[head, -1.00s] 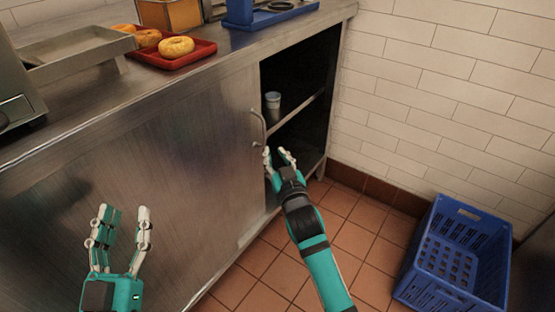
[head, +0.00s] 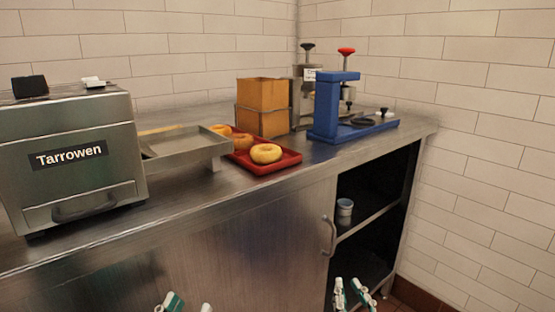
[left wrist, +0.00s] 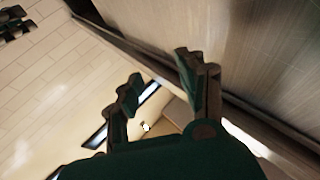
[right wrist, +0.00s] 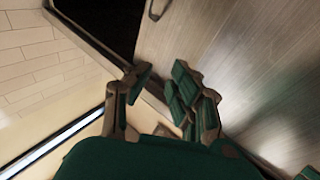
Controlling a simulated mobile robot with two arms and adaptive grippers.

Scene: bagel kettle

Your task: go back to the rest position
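My left gripper (head: 184,304) shows only its fingertips at the bottom edge of the head view, in front of the steel cabinet. In the left wrist view its fingers (left wrist: 165,92) are spread with nothing between them. My right gripper (head: 350,292) is at the bottom of the head view, below the cabinet's door handle (head: 329,236). In the right wrist view its fingers (right wrist: 155,85) are apart and empty. Neither gripper appears to touch anything.
The steel counter (head: 220,187) carries a Tarrowen machine (head: 75,150), a steel tray (head: 180,145), a red tray (head: 282,166) with bagels, an orange box (head: 262,100) and a blue press (head: 335,110). A cup (head: 344,208) stands on the shelf in the open cabinet.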

